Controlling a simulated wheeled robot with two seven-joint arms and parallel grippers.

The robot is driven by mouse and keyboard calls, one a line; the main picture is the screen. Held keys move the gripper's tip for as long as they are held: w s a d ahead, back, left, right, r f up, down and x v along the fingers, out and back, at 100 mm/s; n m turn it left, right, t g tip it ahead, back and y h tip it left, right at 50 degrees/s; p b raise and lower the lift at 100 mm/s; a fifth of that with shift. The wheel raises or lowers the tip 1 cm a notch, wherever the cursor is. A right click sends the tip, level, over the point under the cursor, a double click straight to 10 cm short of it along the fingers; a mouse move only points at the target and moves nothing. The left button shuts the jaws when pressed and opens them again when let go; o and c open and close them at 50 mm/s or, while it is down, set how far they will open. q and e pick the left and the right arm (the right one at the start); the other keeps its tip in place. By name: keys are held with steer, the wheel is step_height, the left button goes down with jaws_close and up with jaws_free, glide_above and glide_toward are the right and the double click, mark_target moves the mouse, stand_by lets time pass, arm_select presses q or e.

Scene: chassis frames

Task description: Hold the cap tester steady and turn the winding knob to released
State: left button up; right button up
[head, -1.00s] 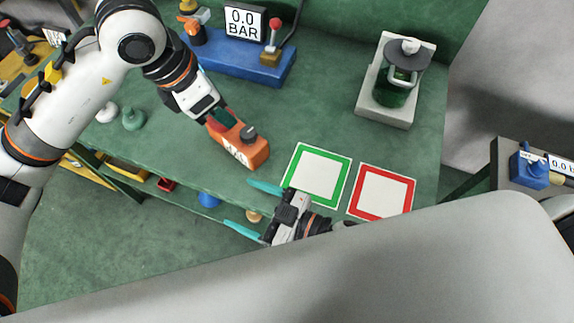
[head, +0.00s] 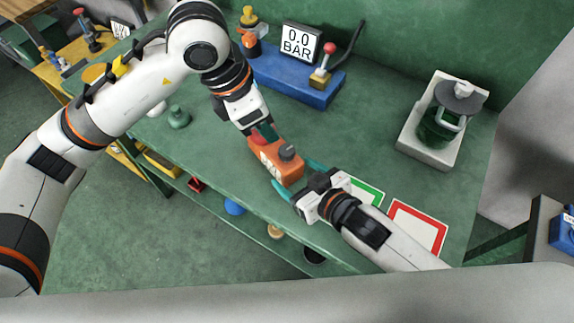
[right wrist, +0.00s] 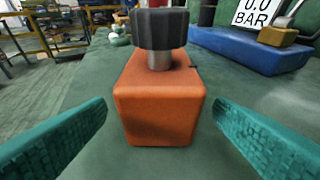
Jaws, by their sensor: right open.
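The orange cap tester (head: 283,167) is on the green bench near its front edge, with a dark winding knob (head: 288,151) at its near right end. My left gripper (head: 264,134) comes down on its far left end and looks shut on it around a red part; its fingertips are partly hidden. My right gripper (head: 298,180) is open at the knob end. In the right wrist view, the tester (right wrist: 158,105) stands between the open teal fingers, apart from both, with the ribbed knob (right wrist: 160,29) on a metal shaft above it.
A blue base (head: 295,78) with a red-topped lever and a 0.0 BAR display (head: 301,43) stands behind. A grey stand (head: 412,142) with a green vessel is at the back right. Green-framed (head: 369,190) and red-framed (head: 420,225) squares lie near the right arm.

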mark_target(287, 150)
steer(key=shift+x, duration=2.6)
arm_select(q)
steer(key=shift+o, duration=0.2)
arm_select(e)
steer(key=c, duration=1.3)
arm_select(q)
steer(key=shift+o, duration=1.4)
steer(key=m, duration=0.1)
steer(key=d+m, duration=0.1)
steer(key=m, duration=0.1)
steer(key=r+m, duration=0.1)
steer(key=m, duration=0.1)
steer(key=shift+w+d+g+y, duration=0.1)
steer(key=shift+d+g+y, duration=0.2)
steer(key=shift+d+y, duration=0.1)
steer(key=f+m+y, duration=0.1)
steer(key=f+m, duration=0.2)
steer(key=m, duration=0.1)
steer(key=d+f+m+y, duration=0.1)
steer(key=f+m, duration=0.2)
steer(key=m, duration=0.2)
steer(key=w+d+f+m+y, duration=0.1)
steer(key=f+m, duration=0.3)
steer(key=m, duration=0.1)
steer(key=shift+d+g, duration=0.1)
steer(key=shift+g, duration=0.2)
